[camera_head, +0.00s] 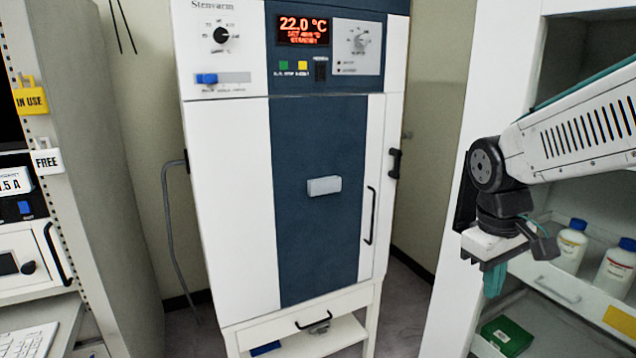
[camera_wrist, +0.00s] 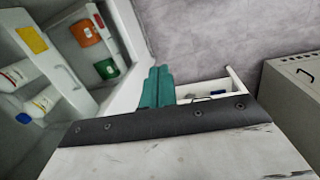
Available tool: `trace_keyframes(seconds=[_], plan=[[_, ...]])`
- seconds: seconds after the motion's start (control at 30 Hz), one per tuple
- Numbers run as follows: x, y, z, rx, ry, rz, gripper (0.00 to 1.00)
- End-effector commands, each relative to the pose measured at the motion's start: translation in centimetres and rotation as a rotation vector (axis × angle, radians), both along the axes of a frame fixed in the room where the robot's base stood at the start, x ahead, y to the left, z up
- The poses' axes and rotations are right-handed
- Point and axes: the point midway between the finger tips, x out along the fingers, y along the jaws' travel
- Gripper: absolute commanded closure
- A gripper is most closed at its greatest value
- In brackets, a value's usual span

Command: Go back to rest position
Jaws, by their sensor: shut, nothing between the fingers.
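My gripper (camera_head: 494,281) hangs fingers-down at the right of the head view, in front of the white shelf unit. Its teal fingers are together with nothing between them. My arm reaches in from the right edge of the head view.
White bottles (camera_head: 571,247) stand on the shelf unit (camera_head: 455,250) close behind my gripper, with a green box (camera_head: 506,335) lower down. A grey cabinet (camera_head: 85,150) stands at left. Bare floor (camera_head: 405,300) shows between dryer and shelves.

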Motion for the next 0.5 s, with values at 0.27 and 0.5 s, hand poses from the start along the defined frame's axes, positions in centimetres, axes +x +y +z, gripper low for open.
trace_keyframes(seconds=[0.27, 0.5], plan=[[-13.1, 1.9, 0.7, 0.104, -0.008, -0.345, 1.00], [-17.1, 2.4, 1.1, 0.148, -0.099, -0.359, 1.00]])
